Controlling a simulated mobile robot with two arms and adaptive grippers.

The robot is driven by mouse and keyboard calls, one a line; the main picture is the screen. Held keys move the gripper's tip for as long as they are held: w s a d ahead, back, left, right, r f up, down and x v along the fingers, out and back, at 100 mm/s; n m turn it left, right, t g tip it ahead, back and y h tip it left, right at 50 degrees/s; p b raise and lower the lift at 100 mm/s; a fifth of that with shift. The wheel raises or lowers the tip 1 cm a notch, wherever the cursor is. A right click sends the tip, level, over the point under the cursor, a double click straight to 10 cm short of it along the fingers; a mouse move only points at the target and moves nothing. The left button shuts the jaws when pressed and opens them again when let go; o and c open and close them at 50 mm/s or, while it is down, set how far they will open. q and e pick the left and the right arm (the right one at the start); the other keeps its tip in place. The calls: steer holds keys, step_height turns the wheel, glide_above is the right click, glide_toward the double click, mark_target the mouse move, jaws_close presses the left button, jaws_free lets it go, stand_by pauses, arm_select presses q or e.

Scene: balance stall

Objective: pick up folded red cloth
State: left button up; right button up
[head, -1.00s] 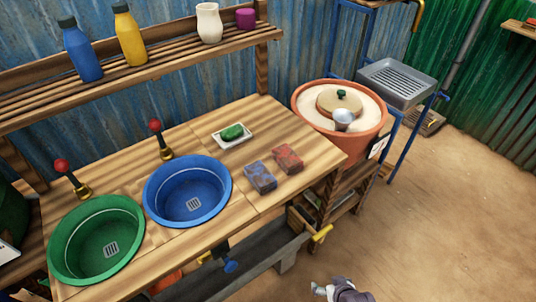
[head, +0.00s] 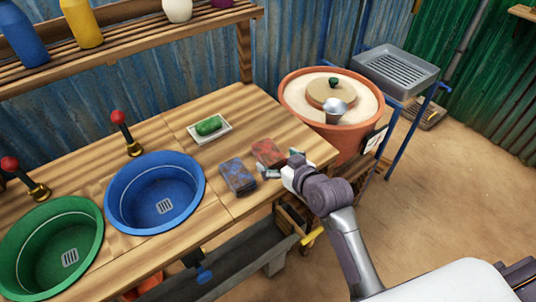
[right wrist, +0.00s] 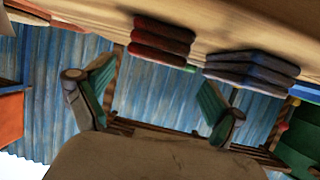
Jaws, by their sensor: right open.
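The folded red cloth (head: 267,151) lies on the wooden counter near its right end, up and right of a folded blue cloth (head: 238,174). My right gripper (head: 280,165) is open at the counter's front edge, just in front of the red cloth, and hides a little of its right side. In the right wrist view, which is upside down, the red cloth (right wrist: 162,40) shows as a layered stack beyond the open, empty fingers (right wrist: 158,85). The blue cloth (right wrist: 251,68) lies beyond the right-hand finger. My left gripper is not in view.
A white dish with green soap (head: 209,127) sits behind the cloths. A blue basin (head: 155,205) and a green basin (head: 55,250) are set in the counter at left. A large terracotta pot (head: 352,140) stands close to the right end.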

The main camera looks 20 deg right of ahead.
mark_target(273, 155)
steer(key=x, duration=0.4)
steer(key=d+x, duration=0.1)
steer(key=x, duration=0.1)
steer(key=shift+w+a+f, duration=0.1)
steer(key=shift+w+f, duration=0.05)
steer(key=shift+f, duration=0.15)
steer(key=shift+c, duration=0.2)
steer(key=c, duration=1)
